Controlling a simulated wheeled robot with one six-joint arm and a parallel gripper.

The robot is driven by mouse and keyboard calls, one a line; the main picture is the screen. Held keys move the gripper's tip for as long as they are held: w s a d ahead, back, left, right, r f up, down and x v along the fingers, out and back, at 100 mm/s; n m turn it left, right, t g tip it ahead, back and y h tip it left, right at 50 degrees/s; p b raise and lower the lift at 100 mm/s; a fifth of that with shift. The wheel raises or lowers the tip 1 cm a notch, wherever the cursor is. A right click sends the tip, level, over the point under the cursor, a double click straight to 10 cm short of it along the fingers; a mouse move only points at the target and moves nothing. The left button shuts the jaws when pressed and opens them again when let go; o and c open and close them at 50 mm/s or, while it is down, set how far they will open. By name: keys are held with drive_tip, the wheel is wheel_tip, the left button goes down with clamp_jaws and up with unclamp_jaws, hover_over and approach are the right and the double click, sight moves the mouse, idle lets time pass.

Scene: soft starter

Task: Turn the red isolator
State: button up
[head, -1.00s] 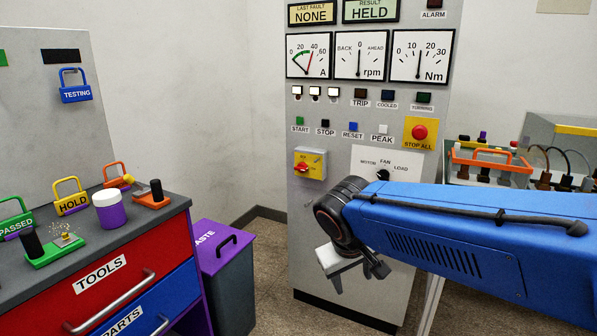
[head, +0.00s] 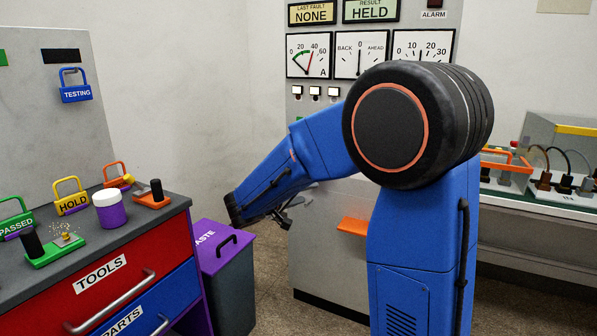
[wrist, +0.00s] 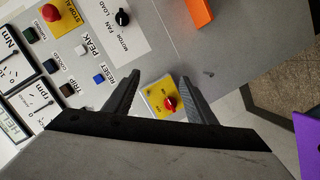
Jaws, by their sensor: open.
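The red isolator (wrist: 170,104) is a red rotary knob on a yellow plate (wrist: 157,90) on the grey cabinet front. In the wrist view it shows between the two fingers of my gripper (wrist: 161,79), nearer the right finger. My gripper is open with nothing between its fingertips; how far it stands from the knob I cannot tell. In the head view my gripper (head: 282,217) is near the cabinet's left edge, partly hidden by my wrist. My arm hides the isolator in that view.
The cabinet (head: 325,278) also carries the fan selector knob (wrist: 122,18), several push buttons and the yellow-backed stop button (wrist: 50,13). An orange piece (head: 354,226) sticks out lower down. The purple waste bin (head: 222,262) and tool drawers (head: 110,287) stand left.

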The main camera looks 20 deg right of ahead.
drive_tip(key=w+a+n+t, duration=0.1)
drive_tip(key=w+a+t, duration=0.4)
drive_tip(key=w, duration=0.5)
drive_tip(key=w+d+g, duration=0.1)
drive_tip(key=w+d, duration=0.9)
drive_tip(key=d, duration=0.2)
drive_tip(key=shift+w+d+f, duration=0.25)
drive_tip(key=shift+d+f, duration=0.05)
drive_tip(key=shift+d, duration=0.05)
drive_tip(key=c, duration=1)
drive_tip(key=shift+c, duration=0.2)
